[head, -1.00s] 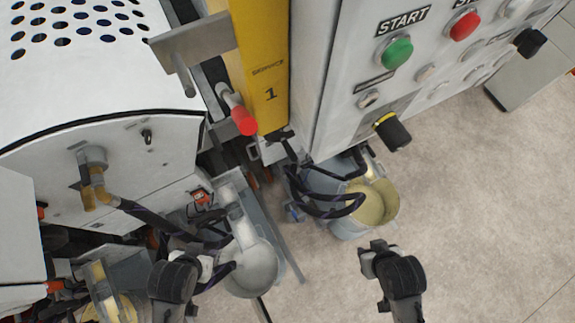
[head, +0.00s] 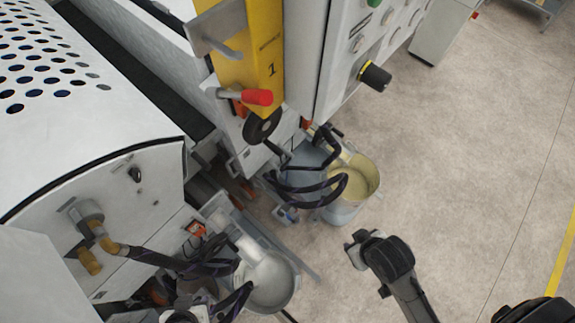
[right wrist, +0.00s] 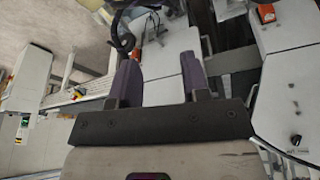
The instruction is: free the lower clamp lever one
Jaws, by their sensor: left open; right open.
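A lever with a red grip (head: 258,97) sticks out to the right beside the yellow panel (head: 268,70) marked 1 in the head view. A black round disc (head: 262,127) is just below it. I cannot tell whether this is the lower clamp lever. My left gripper (head: 203,311) is low in the head view, partly cut off by the bottom edge and apart from the lever. My right gripper (right wrist: 161,62) shows in the right wrist view with two dark fingers apart and nothing between them. Neither gripper touches the red grip.
A bucket with yellowish contents (head: 362,178) stands on the floor under dark looping hoses (head: 300,185). The control cabinet (head: 340,62) with a black-and-yellow knob (head: 375,75) is above. The floor (head: 470,150) at right is clear.

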